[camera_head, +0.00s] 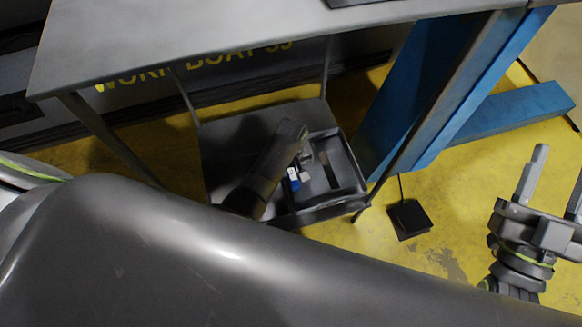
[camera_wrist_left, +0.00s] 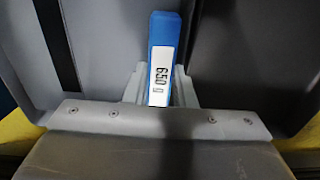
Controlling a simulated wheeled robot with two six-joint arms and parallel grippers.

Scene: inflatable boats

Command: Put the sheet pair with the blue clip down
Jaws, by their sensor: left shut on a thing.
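A blue clip (camera_wrist_left: 165,28) with a white label stands out in the left wrist view, between the two pale fingers of my left gripper (camera_wrist_left: 160,88). This gripper is shut on it. In the head view the clip shows as a small blue and white patch (camera_head: 293,179) beside my left gripper (camera_head: 304,163), over the dark tray (camera_head: 350,193) on the low shelf. The sheets cannot be told apart from the grey surfaces around them. Whether they touch the tray is unclear. My right gripper (camera_head: 558,165) is open and empty at the right, above the yellow floor.
The low shelf (camera_head: 222,135) sits under a grey tabletop (camera_head: 190,38), between thin legs. A blue stand (camera_head: 430,90) is right of the shelf. A black pedal-like box (camera_head: 409,219) lies on the floor. My own arm hides the foreground.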

